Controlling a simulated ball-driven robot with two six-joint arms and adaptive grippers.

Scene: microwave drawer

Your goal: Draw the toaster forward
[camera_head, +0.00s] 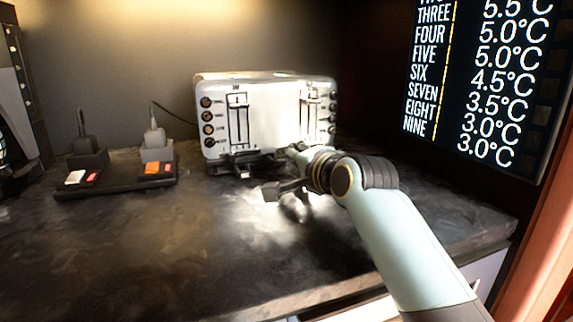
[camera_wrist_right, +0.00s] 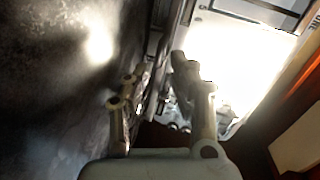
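The white toaster (camera_head: 272,118) stands at the back of the dark counter, its front with dark knobs and two lever slots facing me. In the right wrist view the toaster (camera_wrist_right: 235,65) is a glaring white surface at upper right. My right gripper (camera_head: 290,152) reaches to the lower right front of the toaster, near its dark base; the wrist hides part of that area. In the wrist view the two fingers of this gripper (camera_wrist_right: 158,72) are apart, with dark edges of the toaster's base seen between and beyond them. Contact cannot be made out. My left gripper is not in view.
A dark power strip (camera_head: 120,188) with plugs and switches lies left of the toaster. A dark appliance (camera_head: 15,95) stands at the far left. A temperature display board (camera_head: 480,80) hangs at right. The counter (camera_head: 150,250) in front is clear.

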